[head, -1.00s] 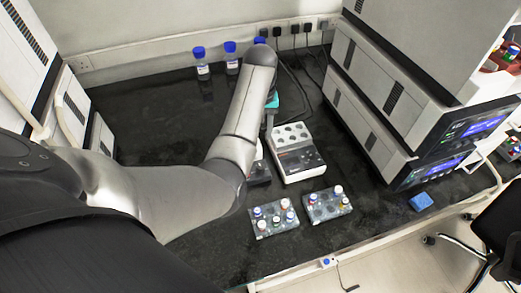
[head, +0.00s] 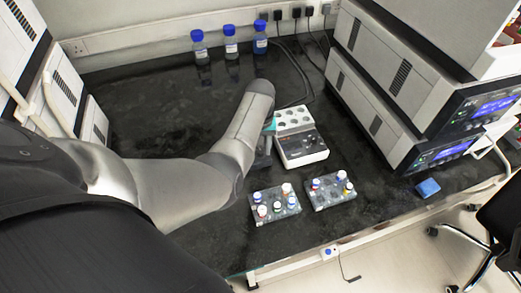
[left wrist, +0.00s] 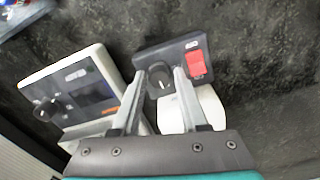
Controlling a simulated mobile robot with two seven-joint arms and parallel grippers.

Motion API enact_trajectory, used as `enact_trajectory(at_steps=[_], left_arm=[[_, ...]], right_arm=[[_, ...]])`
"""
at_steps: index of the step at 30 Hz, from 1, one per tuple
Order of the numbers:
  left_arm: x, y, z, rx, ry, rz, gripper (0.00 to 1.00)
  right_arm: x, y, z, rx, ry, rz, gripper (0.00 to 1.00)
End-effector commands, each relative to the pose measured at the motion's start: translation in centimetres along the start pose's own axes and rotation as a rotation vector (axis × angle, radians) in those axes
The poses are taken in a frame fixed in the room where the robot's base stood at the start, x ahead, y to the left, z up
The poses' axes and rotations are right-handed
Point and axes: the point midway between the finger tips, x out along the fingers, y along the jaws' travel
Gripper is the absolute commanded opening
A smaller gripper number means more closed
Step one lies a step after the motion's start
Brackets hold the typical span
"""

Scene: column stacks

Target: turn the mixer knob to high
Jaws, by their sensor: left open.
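The mixer (left wrist: 222,50) is a small dark grey box with a red switch (left wrist: 196,64) and a round black knob (left wrist: 154,88). In the head view the mixer (head: 262,158) is mostly hidden behind my left arm, beside the white block unit. My left gripper (left wrist: 159,74) is open, with one finger on each side of the knob in the left wrist view. I cannot tell whether the fingers touch the knob, and its setting is too small to read. My right gripper is not in view.
A white block unit (head: 303,148) with its own knob (left wrist: 46,110) stands close beside the mixer. Two vial racks (head: 274,213) (head: 331,198) stand in front. Several blue-capped bottles (head: 230,46) line the back wall. Large instruments (head: 385,110) stand at right. The bench's left middle is clear.

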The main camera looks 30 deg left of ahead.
Motion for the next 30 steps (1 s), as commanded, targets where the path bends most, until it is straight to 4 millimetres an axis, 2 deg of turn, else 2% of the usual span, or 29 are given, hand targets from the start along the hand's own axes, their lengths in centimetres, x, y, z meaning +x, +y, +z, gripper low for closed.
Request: enact_trajectory(at_steps=[8, 20, 30], left_arm=[[0.11, 0.0, -0.04, 0.0, 0.001, 0.0, 0.43], [0.1, -0.01, -0.02, 0.0, 0.0, 0.0, 0.01], [0.1, -0.03, -0.01, 0.002, 0.0, -0.001, 0.0]], right_arm=[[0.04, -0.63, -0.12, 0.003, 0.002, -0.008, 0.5], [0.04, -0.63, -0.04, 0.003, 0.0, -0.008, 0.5], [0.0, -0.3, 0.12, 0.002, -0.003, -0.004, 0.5]])
